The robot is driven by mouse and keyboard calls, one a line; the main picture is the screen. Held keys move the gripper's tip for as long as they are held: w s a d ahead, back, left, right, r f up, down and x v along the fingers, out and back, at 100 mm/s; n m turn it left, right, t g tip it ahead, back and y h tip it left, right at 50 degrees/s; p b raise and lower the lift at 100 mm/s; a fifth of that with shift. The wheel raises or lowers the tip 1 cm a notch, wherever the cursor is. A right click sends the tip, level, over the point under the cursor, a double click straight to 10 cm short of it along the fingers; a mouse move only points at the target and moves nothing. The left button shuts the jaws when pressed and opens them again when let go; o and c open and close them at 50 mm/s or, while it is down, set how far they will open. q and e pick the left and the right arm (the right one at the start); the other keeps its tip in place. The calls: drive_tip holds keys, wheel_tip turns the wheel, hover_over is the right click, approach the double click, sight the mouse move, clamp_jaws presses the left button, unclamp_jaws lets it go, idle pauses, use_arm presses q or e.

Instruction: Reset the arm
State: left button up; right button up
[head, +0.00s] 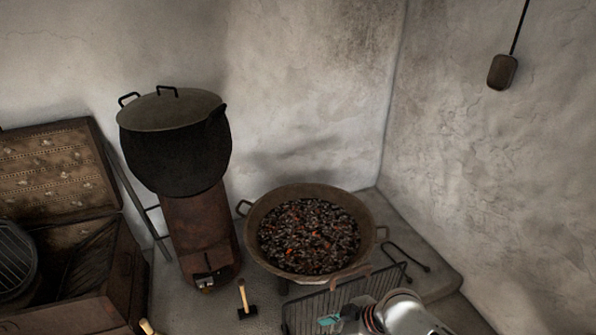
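Part of my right arm shows at the bottom edge, right of centre, with a silver wrist and the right gripper (348,318). A small teal piece shows near its end. It overlaps a dark ridged grill plate (305,313) in the picture; I cannot tell whether they touch. The fingers are too small and cut off to tell whether they are open or shut. My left gripper is not in view.
A wide pan of glowing coals (262,212) stands near the corner. A lidded black pot (175,150) sits on a rusty stove (200,228). An open chest (123,270) is at left. A small hammer (243,298) and a black hooked rod (408,257) lie nearby.

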use_arm(q)
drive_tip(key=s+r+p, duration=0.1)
drive_tip(key=p, duration=0.4)
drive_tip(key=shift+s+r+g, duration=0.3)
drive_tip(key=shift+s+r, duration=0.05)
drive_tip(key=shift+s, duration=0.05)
use_arm(e)
drive_tip(key=s+d+r+m+t+h, duration=0.1)
drive_tip(key=s+d+m+t+h, duration=0.1)
drive_tip(key=s+d, duration=0.4)
drive_tip(key=s+d+r+m+t+h, duration=0.2)
drive_tip(key=s+d+m+t, duration=0.3)
drive_tip(key=s, duration=0.5)
drive_tip(key=d+m, duration=0.2)
drive_tip(key=shift+s+d+r+m+h, duration=0.25)
drive_tip(key=shift+s+m+h, duration=0.05)
drive_tip(key=shift+s, duration=0.05)
